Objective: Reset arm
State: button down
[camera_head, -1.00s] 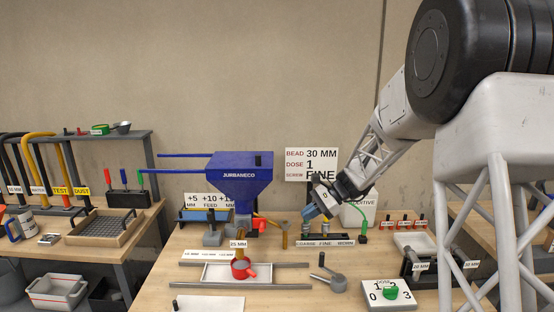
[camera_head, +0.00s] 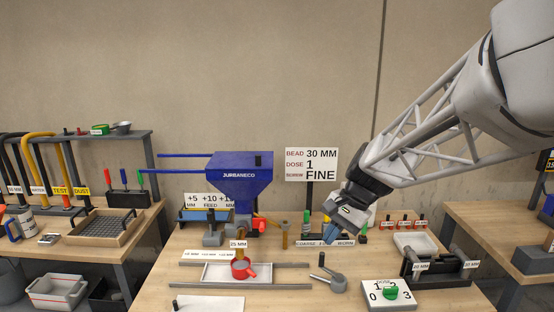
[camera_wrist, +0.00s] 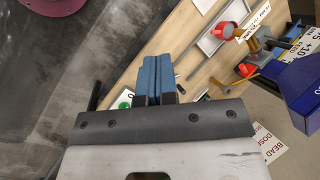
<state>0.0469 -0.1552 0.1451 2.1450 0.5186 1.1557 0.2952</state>
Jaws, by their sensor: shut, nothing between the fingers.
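My gripper (camera_head: 333,232) is above the right half of the workbench (camera_head: 205,300), in front of the wall sign and just over the label strip of the screw rack (camera_head: 312,243). In the wrist view its two blue-padded fingers (camera_wrist: 159,78) are together with nothing between them. From the head view I cannot tell whether the fingers touch the rack. The gripper and wrist hide part of the rack and what stands behind it.
The blue hopper (camera_head: 240,178) stands left of my gripper. A red cup (camera_head: 243,270) sits on a white tray (camera_head: 210,272). The wall sign (camera_head: 311,165) is behind.

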jog(key=s+d+n+t+h, duration=0.1)
jog(key=s+d+n+h, duration=0.1)
jog(key=s, duration=1)
jog(key=s+d+n+t+h, duration=0.2)
jog(key=s+d+n+h, duration=0.1)
jog(key=s, duration=0.9)
jog(key=shift+d+f+n+h, duration=0.3)
jog(key=shift+d+f+n, duration=0.15)
jog(key=shift+n, duration=0.35)
